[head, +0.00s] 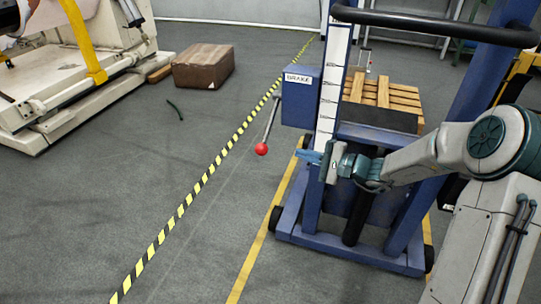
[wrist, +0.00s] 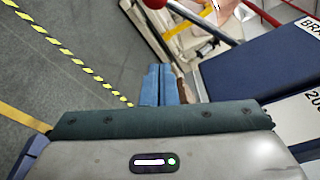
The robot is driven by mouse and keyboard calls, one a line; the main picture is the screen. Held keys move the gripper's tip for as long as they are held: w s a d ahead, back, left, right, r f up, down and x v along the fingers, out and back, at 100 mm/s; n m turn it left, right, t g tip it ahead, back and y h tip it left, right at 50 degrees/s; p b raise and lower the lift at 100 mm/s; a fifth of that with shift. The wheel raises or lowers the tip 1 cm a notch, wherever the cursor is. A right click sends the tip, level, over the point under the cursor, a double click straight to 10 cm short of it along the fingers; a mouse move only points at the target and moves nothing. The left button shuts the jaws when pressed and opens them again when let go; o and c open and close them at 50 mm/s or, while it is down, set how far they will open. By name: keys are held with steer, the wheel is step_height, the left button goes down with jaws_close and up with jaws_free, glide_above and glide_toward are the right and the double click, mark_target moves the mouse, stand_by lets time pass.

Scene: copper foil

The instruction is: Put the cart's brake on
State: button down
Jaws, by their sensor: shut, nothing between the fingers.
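The blue cart (head: 350,262) stands upright on the floor at the right in the head view. Its blue brake box (head: 297,108) has a white BRAKE label (head: 298,78). The grey brake lever (head: 272,119) slants down and left from the box to a red ball knob (head: 261,149). In the wrist view the red knob (wrist: 154,3) shows at the top edge, and the box (wrist: 255,65) is at the right. My gripper (head: 304,156) is shut and empty, below the box and right of the knob, apart from it. Its blue fingers (wrist: 160,84) lie together in the wrist view.
The cart's post and dark handle (head: 430,24) stand close to my arm. A wooden pallet (head: 385,92) is behind the cart. A brown box (head: 203,67) and a white machine (head: 70,95) are farther left. Floor left of the knob is clear, crossed by a striped line (head: 205,180).

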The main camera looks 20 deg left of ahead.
mark_target(270, 123)
steer(key=shift+a, duration=0.1)
steer(key=b+x, duration=0.4)
steer(key=x, duration=0.6)
steer(key=shift+s+d+r+b, duration=0.1)
steer(key=shift+s+r, duration=0.2)
steer(key=shift+s, duration=0.3)
steer(key=shift+s+d+r+b, duration=0.15)
steer(key=shift+s+r, duration=0.15)
steer(key=shift+s, duration=0.3)
steer(key=shift+s+r+b, duration=0.1)
steer(key=shift+s+r, duration=0.2)
steer(key=shift+s, duration=0.3)
steer(key=shift+r, duration=0.1)
